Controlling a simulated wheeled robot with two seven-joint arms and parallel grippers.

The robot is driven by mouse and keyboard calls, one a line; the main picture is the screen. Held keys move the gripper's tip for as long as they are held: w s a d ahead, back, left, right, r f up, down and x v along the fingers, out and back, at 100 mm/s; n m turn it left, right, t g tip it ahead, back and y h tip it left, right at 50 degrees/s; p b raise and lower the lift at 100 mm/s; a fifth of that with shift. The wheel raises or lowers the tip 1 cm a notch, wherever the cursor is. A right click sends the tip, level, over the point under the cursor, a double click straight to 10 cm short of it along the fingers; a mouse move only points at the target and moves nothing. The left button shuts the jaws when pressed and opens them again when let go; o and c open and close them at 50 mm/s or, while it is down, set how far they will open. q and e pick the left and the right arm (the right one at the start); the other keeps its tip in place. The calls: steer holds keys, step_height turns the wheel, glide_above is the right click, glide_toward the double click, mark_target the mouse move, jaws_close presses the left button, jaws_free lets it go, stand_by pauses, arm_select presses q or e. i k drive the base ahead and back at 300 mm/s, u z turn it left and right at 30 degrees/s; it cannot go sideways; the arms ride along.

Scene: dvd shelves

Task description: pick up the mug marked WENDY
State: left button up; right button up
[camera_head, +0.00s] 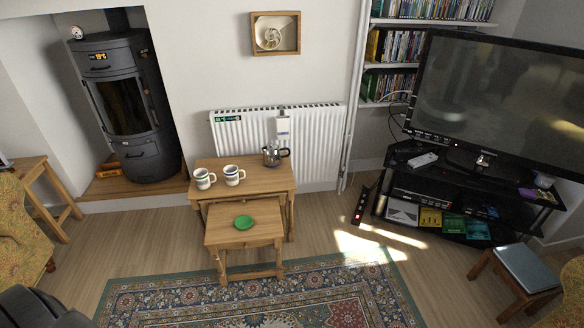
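Two white mugs with dark bands stand upright on the larger wooden table, the left mug (204,179) near its left edge and the right mug (233,175) just beside it. The markings on both are too small to read, so I cannot tell which one says WENDY. Neither of my grippers is in view. The mugs are not covered by anything.
A glass and metal pot (272,154) stands at the back right of the larger table (262,178). A lower small table (243,238) in front holds a green dish (244,222). A rug (270,300) lies on the floor before it. A radiator (316,150) stands behind.

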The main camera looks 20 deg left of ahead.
mark_target(231, 174)
steer(key=z, duration=0.6)
steer(key=i, duration=1.9)
steer(key=u, duration=0.6)
steer(key=i, duration=0.7)
steer(key=u, duration=0.75)
